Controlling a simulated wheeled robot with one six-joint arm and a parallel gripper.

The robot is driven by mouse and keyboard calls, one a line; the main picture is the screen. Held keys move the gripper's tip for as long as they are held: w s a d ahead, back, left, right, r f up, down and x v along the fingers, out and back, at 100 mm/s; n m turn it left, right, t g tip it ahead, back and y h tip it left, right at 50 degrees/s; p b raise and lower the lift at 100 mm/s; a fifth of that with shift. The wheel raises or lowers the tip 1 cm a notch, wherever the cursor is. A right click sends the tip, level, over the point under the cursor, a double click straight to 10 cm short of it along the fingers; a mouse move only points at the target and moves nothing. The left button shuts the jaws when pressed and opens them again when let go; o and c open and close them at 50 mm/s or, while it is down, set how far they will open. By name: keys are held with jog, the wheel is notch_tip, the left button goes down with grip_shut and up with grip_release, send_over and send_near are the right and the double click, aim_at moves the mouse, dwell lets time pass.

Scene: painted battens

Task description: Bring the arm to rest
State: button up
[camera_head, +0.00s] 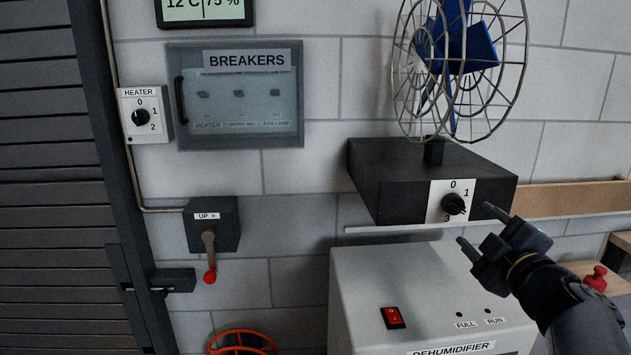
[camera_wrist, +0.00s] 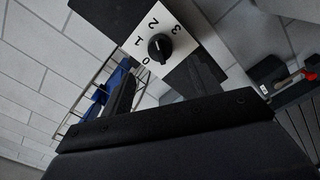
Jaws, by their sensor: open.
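My gripper (camera_head: 476,225) is at the right in the head view, its two fingers apart and nothing between them. It is just in front of the black fan base (camera_head: 385,190), to the lower right of the dial knob (camera_head: 454,204). In the wrist view the knob (camera_wrist: 160,47) shows beyond and between the fingers, on a white plate (camera_wrist: 185,60) marked 0 to 3. A gap seems to separate the fingers from the knob. Which number the knob points to is hard to tell.
The dehumidifier (camera_head: 365,280) stands below my gripper. A caged blue fan (camera_head: 460,55) is above. A wooden rail (camera_head: 570,199) and a red knob (camera_head: 596,279) are at the right. A breaker box (camera_head: 240,95), heater dial (camera_head: 141,117) and red-tipped lever (camera_head: 209,262) are at the left.

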aim_at(459, 209)
jog(key=w, duration=0.7)
jog(key=shift+w+a, duration=0.15)
jog(key=shift+w, duration=0.2)
jog(key=shift+s, duration=0.1)
